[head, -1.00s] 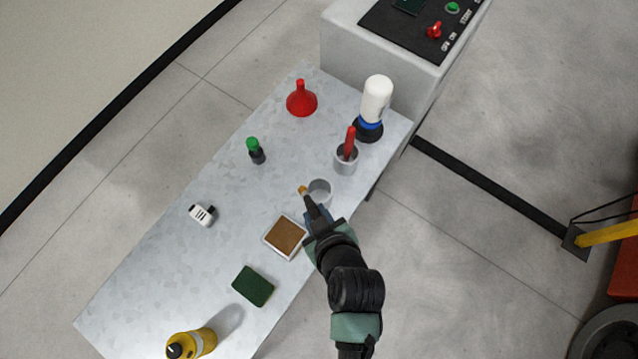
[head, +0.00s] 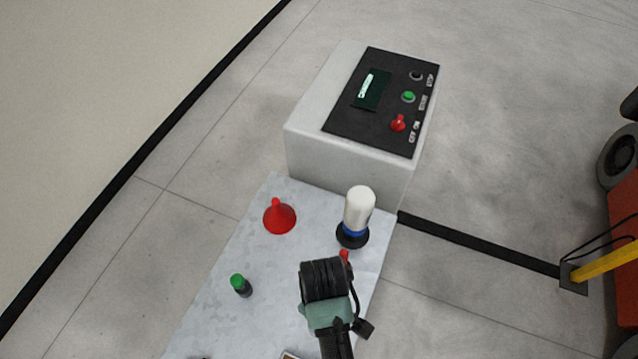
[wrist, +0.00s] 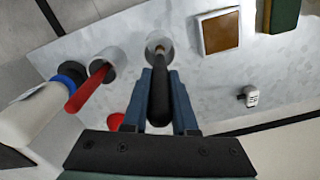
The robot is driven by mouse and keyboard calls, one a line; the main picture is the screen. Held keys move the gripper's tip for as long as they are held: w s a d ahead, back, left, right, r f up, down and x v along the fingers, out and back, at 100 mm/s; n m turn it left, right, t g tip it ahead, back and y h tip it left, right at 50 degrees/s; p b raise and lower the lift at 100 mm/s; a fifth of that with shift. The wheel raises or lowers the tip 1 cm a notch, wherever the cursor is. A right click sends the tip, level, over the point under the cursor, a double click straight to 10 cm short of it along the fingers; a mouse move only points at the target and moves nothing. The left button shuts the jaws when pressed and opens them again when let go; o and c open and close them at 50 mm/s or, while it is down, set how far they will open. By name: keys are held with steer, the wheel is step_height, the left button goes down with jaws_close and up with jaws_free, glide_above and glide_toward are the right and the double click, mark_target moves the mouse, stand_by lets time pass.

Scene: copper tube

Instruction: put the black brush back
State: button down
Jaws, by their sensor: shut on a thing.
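The black brush (wrist: 158,97) is clamped between the two blue fingers of my gripper (wrist: 160,78) in the wrist view. Its tan tip overlaps the mouth of a grey cup (wrist: 167,38); whether the tip is inside or just above the rim I cannot tell. A second grey cup (wrist: 108,56) beside it, to the left, holds a red-handled tool (wrist: 88,88). In the head view my own arm hides the gripper, the brush and the cups; only the top of the red-handled tool (head: 344,256) shows.
The white bottle (head: 358,212) stands near the cups, with a red funnel (head: 279,217) and green-capped bottle (head: 241,286) to the left. A control box (head: 308,150) borders the table's far end. A brown-filled tray (wrist: 238,33) and green sponge (wrist: 285,15) lie right of the cups.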

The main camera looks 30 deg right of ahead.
steer(key=shift+w+f, duration=0.1)
steer(key=shift+f, duration=2.8)
steer(key=c, duration=0.7)
jaws_free()
step_height(320, 180, up, 12)
steer(key=shift+r, duration=0.1)
